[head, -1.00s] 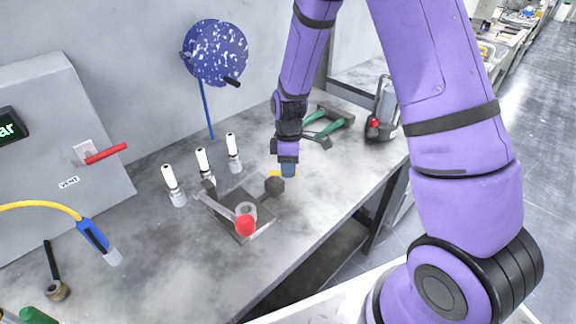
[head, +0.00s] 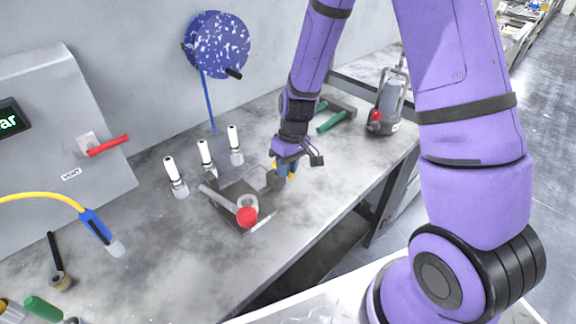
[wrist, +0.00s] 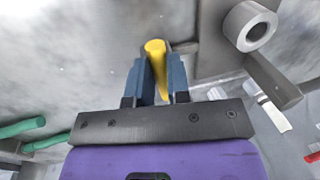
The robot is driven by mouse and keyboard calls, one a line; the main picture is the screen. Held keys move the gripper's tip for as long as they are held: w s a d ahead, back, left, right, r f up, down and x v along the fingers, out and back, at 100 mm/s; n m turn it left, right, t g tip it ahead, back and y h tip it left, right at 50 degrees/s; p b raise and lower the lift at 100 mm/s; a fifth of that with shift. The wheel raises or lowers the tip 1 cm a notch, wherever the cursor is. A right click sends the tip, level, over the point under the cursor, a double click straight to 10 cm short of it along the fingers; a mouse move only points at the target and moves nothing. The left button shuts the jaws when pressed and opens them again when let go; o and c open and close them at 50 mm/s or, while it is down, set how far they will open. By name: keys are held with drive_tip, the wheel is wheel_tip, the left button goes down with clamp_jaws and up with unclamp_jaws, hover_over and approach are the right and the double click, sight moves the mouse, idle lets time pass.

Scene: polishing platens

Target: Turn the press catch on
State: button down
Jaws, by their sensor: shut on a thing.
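The press (head: 258,222) is a dark plate on the bench with grey blocks, a grey ring and a lever ending in a red knob (head: 247,217). A yellow rod-like handle (wrist: 156,62) stands beside its right-hand block; I take it for the catch, though its label and base are not visible. My gripper (head: 287,168) is at the right end of the press. In the wrist view its two blue-grey fingers (wrist: 160,80) are shut around the yellow handle, whose rounded end shows past the fingertips. The press's ring (wrist: 250,27) and block (wrist: 272,82) are just to the right there.
Several white-topped fittings (head: 173,176) stand behind the press. A green-handled tool (head: 332,121) and a grey canister (head: 385,105) are at the back right. A grey box with a red VENT lever (head: 108,146) is at left.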

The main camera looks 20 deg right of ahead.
drive_tip(key=shift+m, duration=0.3)
drive_tip(key=c, duration=1.1)
unclamp_jaws()
drive_tip(key=r, duration=0.3)
drive_tip(key=d+r, duration=0.1)
drive_tip(key=r, duration=0.3)
drive_tip(key=d+r, duration=0.1)
drive_tip(key=r, duration=0.2)
drive_tip(key=shift+w+r, duration=0.3)
drive_tip(key=shift+w, duration=0.1)
